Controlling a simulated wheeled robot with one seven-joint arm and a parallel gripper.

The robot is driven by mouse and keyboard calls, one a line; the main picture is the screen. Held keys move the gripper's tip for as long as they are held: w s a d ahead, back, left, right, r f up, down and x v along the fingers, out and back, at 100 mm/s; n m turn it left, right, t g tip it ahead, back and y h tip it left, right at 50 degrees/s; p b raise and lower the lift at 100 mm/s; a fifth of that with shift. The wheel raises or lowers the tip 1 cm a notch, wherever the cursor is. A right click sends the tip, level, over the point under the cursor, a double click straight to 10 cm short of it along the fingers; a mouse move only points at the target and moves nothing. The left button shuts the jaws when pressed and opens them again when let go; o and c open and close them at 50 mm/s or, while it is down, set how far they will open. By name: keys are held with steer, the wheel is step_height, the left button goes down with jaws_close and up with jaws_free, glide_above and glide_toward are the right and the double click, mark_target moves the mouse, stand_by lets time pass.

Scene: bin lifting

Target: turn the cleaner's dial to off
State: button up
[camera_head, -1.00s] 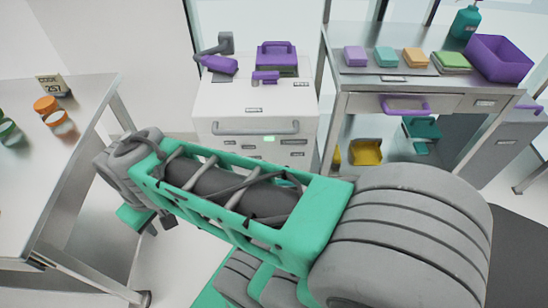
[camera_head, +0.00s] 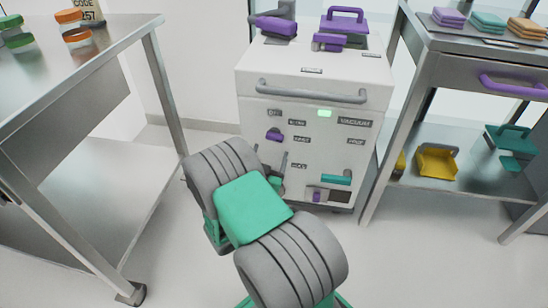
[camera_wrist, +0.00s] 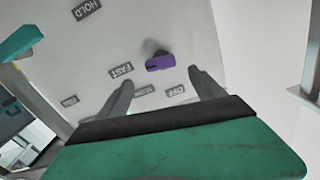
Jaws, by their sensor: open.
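The cleaner (camera_head: 340,88) is a white cabinet with a grey bar handle, a lit green lamp and several labels. Its purple dial (camera_head: 274,135) sits on the upper left of the front, below the OFF label and left of SLOW and FAST. In the wrist view the dial (camera_wrist: 159,62) appears upside down, its purple bar lying nearly level; which label it points to is unclear. My gripper (camera_wrist: 160,80) is open, its two grey fingers on either side of the dial's line, short of it with no visible contact. In the head view my arm mostly hides the gripper.
A steel table (camera_head: 90,52) with jars stands left. A steel shelf (camera_head: 440,190) with a yellow scoop (camera_head: 436,162) stands right. A teal handle (camera_head: 336,179) is low on the cleaner's front, and another teal part (camera_wrist: 22,42) shows in the wrist view. Floor between is clear.

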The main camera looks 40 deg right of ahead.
mark_target(274, 138)
steer(key=x, duration=0.7)
steer(key=shift+w+d+r, duration=0.15)
steer(key=shift+w+d, duration=0.1)
steer(key=shift+w, duration=0.05)
steer(key=c, duration=1.4)
